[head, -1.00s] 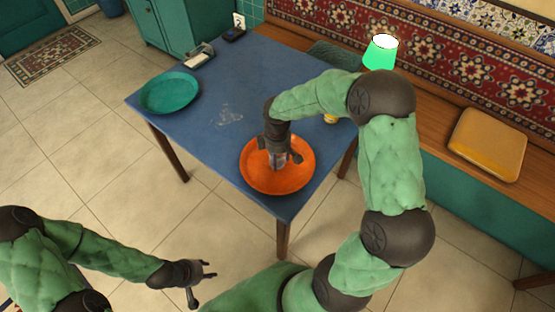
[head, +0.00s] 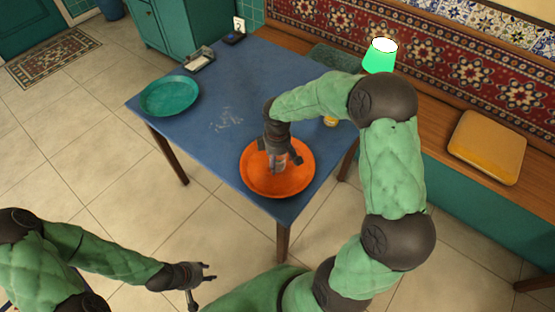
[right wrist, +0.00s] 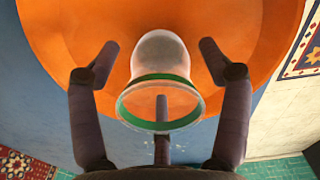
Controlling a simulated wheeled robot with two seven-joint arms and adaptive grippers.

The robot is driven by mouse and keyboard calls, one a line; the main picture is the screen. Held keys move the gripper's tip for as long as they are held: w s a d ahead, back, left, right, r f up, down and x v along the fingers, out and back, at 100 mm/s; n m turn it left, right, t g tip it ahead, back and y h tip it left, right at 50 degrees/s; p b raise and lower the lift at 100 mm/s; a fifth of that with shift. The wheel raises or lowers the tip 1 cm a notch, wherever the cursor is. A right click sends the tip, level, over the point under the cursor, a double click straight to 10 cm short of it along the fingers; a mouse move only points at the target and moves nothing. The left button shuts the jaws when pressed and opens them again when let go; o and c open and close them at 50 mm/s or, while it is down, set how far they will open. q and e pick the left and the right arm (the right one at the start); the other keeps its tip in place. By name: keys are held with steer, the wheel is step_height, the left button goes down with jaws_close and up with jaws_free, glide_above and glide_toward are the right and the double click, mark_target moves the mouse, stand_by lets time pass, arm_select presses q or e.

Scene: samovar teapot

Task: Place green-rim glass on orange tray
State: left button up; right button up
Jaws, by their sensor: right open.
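The green-rim glass (right wrist: 161,80) is clear, with a green band around its mouth. In the right wrist view it is at the middle, over the orange tray (right wrist: 60,25). In the head view the glass (head: 280,165) appears to stand on the orange tray (head: 275,189), partly hidden by my gripper. My right gripper (right wrist: 158,65) is open, its fingers spread either side of the glass with gaps showing. It also shows in the head view (head: 281,160), above the tray. My left gripper (head: 203,284) is open and empty, away from the table at the lower left.
The orange tray lies near the front corner of the blue table (head: 222,150). A teal tray (head: 170,96) is at the table's left. A small yellow item (head: 330,121) is beside my right arm. A green lamp (head: 380,58) stands behind. The table's middle is clear.

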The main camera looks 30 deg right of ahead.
step_height(320, 180, up, 11)
steer(key=p, duration=0.4)
steer(key=shift+r, duration=0.1)
